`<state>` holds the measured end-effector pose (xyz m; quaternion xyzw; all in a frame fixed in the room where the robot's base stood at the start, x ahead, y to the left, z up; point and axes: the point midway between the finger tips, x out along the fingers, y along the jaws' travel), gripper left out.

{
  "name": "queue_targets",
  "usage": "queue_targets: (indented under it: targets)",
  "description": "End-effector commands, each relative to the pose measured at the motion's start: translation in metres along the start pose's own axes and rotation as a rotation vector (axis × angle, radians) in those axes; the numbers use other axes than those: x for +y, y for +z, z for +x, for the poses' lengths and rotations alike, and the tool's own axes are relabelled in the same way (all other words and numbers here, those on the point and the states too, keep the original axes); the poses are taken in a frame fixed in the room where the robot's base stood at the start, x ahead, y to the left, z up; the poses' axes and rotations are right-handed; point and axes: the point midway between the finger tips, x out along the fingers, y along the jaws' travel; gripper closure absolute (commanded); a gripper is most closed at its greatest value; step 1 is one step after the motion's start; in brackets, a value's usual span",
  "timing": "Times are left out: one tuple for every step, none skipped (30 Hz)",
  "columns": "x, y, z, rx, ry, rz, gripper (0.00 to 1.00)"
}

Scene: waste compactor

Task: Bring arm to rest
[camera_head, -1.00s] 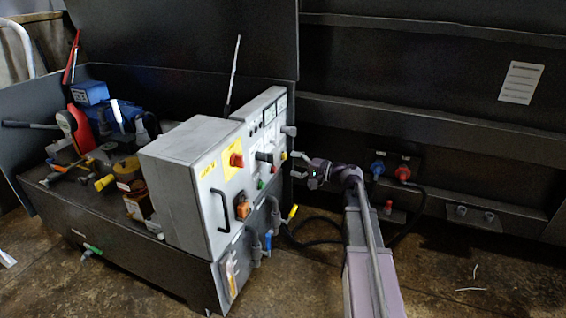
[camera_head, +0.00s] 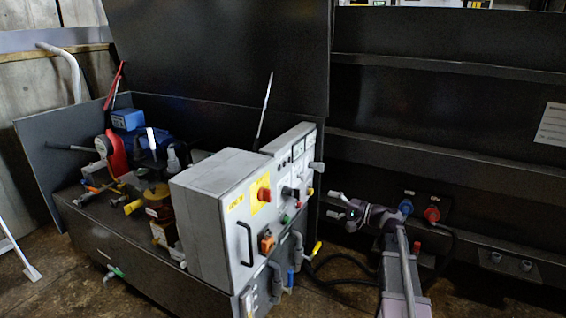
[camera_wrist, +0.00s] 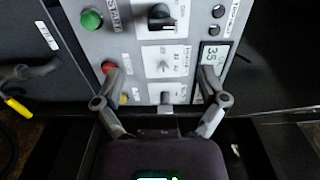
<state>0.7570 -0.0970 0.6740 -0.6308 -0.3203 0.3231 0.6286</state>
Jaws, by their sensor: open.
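My gripper (camera_head: 338,206) is open and empty in the head view, to the right of the grey control cabinet (camera_head: 213,216). My arm reaches up to it from the lower right. In the wrist view my gripper (camera_wrist: 163,82) has its two fingers spread in front of the control panel (camera_wrist: 150,50). The panel carries a green button (camera_wrist: 91,20), a black rotary knob (camera_wrist: 161,17), a red button (camera_wrist: 109,67) and a display (camera_wrist: 213,55). I cannot tell how far the fingertips are from the panel.
A red connector (camera_head: 432,214) and a blue connector (camera_head: 406,207) sit on the dark wall behind my arm. A yellow-handled valve (camera_head: 316,249) is at the cabinet's lower right. A black cable (camera_head: 345,281) hangs nearby. Machinery with a blue motor (camera_head: 128,119) stands left of the cabinet.

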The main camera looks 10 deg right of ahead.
Motion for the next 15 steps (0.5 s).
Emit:
queue_targets:
  targets:
    - [0.001,0.003,0.001,-0.004,0.008,-0.002,0.09]
    - [0.002,0.005,0.003,-0.008,0.016,-0.004,0.09]
    - [0.004,0.008,0.004,-0.014,0.03,-0.007,0.09]
    - [0.006,0.011,0.006,-0.019,0.043,-0.01,0.09]
    - [0.008,0.015,0.008,-0.026,0.059,-0.014,0.09]
    - [0.012,0.021,0.011,-0.038,0.084,-0.02,0.09]
    - [0.015,0.027,0.014,-0.047,0.106,-0.026,0.09]
    - [0.019,0.032,0.017,-0.058,0.131,-0.032,0.09]
    - [0.025,0.04,0.02,-0.072,0.167,-0.041,0.09]
    - [0.029,0.047,0.023,-0.084,0.197,-0.049,0.09]
    - [0.034,0.054,0.025,-0.097,0.228,-0.057,0.09]
    - [0.04,0.063,0.029,-0.115,0.272,-0.069,0.09]
    - [0.045,0.071,0.03,-0.13,0.307,-0.078,0.09]
    - [0.051,0.078,0.032,-0.145,0.343,-0.088,0.09]
    - [0.058,0.088,0.034,-0.164,0.392,-0.102,0.09]
